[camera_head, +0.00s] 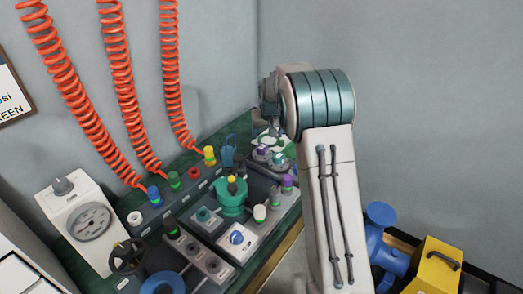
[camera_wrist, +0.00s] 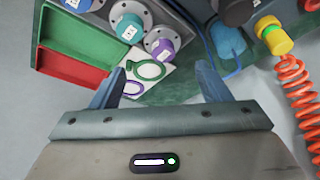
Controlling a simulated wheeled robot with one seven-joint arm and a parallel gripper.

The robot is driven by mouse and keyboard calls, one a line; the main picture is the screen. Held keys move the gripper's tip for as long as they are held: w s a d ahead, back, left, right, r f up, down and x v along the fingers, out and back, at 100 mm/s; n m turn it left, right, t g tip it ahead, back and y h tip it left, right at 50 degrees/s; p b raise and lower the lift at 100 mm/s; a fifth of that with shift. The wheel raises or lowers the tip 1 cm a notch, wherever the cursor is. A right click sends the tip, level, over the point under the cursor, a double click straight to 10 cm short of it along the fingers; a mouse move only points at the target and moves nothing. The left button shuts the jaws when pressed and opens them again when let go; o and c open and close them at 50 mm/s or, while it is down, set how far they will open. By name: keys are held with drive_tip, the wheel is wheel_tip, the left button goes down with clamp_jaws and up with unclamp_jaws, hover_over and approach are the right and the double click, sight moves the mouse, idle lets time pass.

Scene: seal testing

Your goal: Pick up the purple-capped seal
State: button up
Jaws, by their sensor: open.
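The purple-capped seal shows in the wrist view as a purple cap (camera_wrist: 163,45) on a round grey flange, ahead of my fingers. In the head view a purple cap (camera_head: 262,150) stands at the bench's far right end, just below the end of my arm. The fingers are apart from the seal. In the head view the gripper is mostly hidden behind my arm.
A teal-capped seal (camera_wrist: 128,28) stands close beside the purple one. A white card with a green ring (camera_wrist: 148,70) and a purple ring (camera_wrist: 134,88) lies nearby. A green tray (camera_wrist: 82,48), a blue fitting (camera_wrist: 227,40) and a yellow connector (camera_wrist: 273,38) with a coiled orange hose are near.

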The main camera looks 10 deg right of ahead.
approach(262, 147)
drive_tip(key=x, duration=0.5)
drive_tip(key=shift+s+f, duration=0.2)
drive_tip(key=shift+s, duration=0.1)
drive_tip(key=shift+w+x, duration=0.2)
drive_tip(key=shift+x, duration=1.05)
drive_tip(key=shift+w+x, duration=0.2)
drive_tip(key=shift+x, duration=1.1)
drive_tip(key=shift+r, duration=0.25)
drive_tip(key=c, duration=1.4)
